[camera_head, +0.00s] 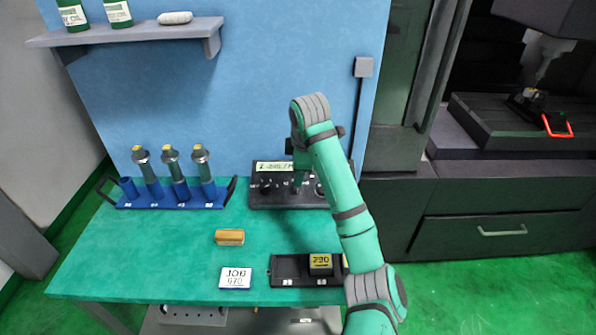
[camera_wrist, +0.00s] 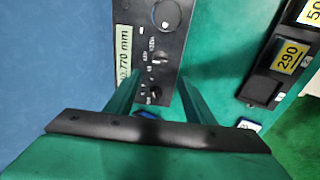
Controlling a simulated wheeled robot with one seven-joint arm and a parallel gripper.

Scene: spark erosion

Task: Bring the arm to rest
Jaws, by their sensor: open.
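My green arm (camera_head: 340,185) rises from the lower right of the head view and bends over at the top. My gripper (camera_wrist: 160,88) shows in the wrist view with its two fingers apart and nothing between them. It is over the black control box (camera_head: 262,196), which has a lit display and dark knobs; the box also shows in the wrist view (camera_wrist: 175,55). In the head view the arm partly hides the gripper and the right end of the box. I cannot tell whether the fingers touch the box.
The green bench holds a blue rack (camera_head: 142,201) of several electrode holders, a wooden block (camera_head: 229,237), a JOB card (camera_head: 235,278) and a black tray (camera_head: 289,268) with a block marked 290 (camera_head: 321,264). A shelf (camera_head: 130,33) is upper left. The machine tank (camera_head: 480,125) stands right.

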